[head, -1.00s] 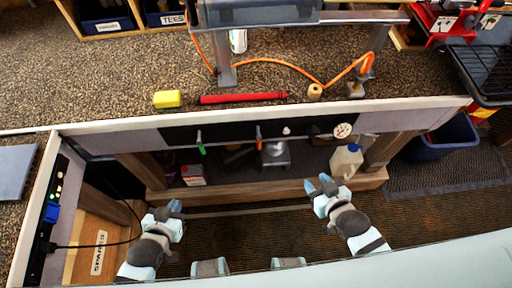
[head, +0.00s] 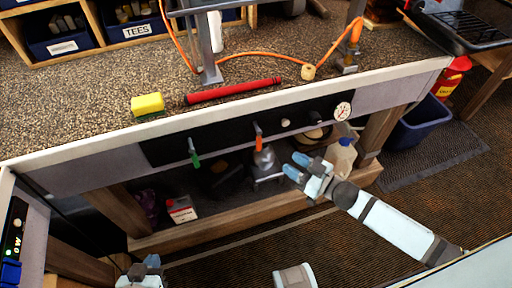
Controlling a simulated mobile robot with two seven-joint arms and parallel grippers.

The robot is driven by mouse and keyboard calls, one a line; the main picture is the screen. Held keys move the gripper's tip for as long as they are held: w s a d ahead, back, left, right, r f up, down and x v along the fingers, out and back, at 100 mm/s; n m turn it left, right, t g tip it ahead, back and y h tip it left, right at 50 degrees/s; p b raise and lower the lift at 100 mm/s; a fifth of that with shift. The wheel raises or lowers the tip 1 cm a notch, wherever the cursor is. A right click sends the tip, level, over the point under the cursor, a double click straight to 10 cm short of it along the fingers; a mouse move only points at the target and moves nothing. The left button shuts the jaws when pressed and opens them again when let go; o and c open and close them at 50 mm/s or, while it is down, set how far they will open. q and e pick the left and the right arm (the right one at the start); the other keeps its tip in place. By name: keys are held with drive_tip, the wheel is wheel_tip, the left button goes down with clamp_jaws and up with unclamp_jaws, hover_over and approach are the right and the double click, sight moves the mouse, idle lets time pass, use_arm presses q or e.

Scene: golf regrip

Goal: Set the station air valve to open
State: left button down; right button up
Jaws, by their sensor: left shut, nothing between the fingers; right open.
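A black panel (head: 222,143) on the bench front carries two small levers. A green-handled lever (head: 194,157) is on the left and an orange-handled lever (head: 258,140) is near the middle; both stand roughly upright in the picture. I cannot read any label that tells which is the station air valve. A round white gauge (head: 342,111) is at the panel's right end. My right gripper (head: 296,169) is open and empty, below and right of the orange lever, apart from the panel. My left gripper (head: 147,262) is shut and empty at the bottom edge, partly cut off.
A red grip (head: 234,91), a yellow sponge (head: 147,103) and an orange hose (head: 265,58) are on the bench top. Below the panel, a shelf holds a white jug (head: 341,156), a metal pot (head: 264,160) and a red-white container (head: 181,209). A blue bin (head: 422,122) stands right.

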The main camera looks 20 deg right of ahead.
sight(259, 143)
drive_tip(key=x, duration=1.2)
drive_tip(key=shift+w+a, duration=0.15)
drive_tip(key=shift+w, duration=0.15)
clamp_jaws()
